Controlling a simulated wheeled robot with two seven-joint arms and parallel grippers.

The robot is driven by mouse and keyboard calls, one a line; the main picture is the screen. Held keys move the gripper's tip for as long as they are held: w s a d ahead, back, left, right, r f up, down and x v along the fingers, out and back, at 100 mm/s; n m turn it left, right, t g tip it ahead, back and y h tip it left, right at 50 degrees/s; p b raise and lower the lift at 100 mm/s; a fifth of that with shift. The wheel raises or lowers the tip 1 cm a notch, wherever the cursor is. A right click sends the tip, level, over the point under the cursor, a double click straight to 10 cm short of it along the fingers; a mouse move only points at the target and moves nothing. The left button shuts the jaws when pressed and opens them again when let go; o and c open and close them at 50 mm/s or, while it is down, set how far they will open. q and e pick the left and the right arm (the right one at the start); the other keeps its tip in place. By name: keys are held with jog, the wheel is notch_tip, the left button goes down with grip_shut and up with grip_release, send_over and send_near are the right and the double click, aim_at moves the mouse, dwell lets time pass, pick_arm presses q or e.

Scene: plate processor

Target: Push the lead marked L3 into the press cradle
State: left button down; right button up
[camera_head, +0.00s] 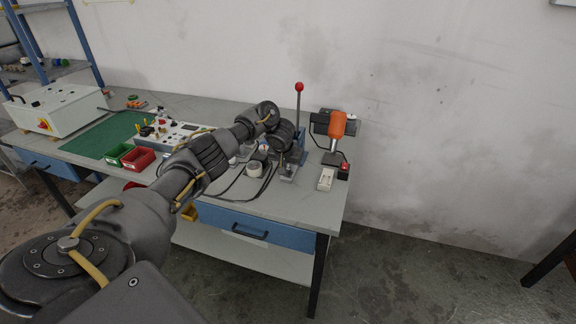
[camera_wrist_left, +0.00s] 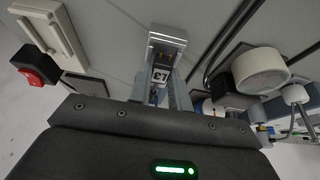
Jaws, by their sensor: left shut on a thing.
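The lead marked L3 (camera_wrist_left: 161,75) shows its label in the left wrist view, with the label close against a silver metal block (camera_wrist_left: 167,42) that looks like the press cradle. My left gripper (camera_wrist_left: 161,92) is shut on the lead, just behind the label. How deep the lead sits in the block I cannot tell. In the head view my left gripper (camera_head: 287,160) is at the hand press with the red-knobbed lever (camera_head: 299,88), which stands upright. My arm and hand hide most of the press and the lead there. My right gripper is not in view.
A white roll (camera_head: 254,169) and dark cables lie left of the press. An orange tool on a stand (camera_head: 337,125), a white box (camera_head: 326,179) and a red switch (camera_head: 344,166) stand to the right. Green (camera_head: 117,153) and red bins (camera_head: 138,159) are further left.

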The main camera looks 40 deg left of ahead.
pick_arm(q)
jog(key=shift+f, duration=0.15)
jog(key=c, duration=1.3)
grip_release()
jog(key=shift+c, duration=0.2)
jog(key=shift+o, duration=0.5)
jog(key=p+v, duration=0.4)
jog(key=v, duration=0.7)
jog(key=shift+p, duration=0.3)
jog(key=shift+d+f, duration=0.1)
jog(key=shift+f, duration=0.05)
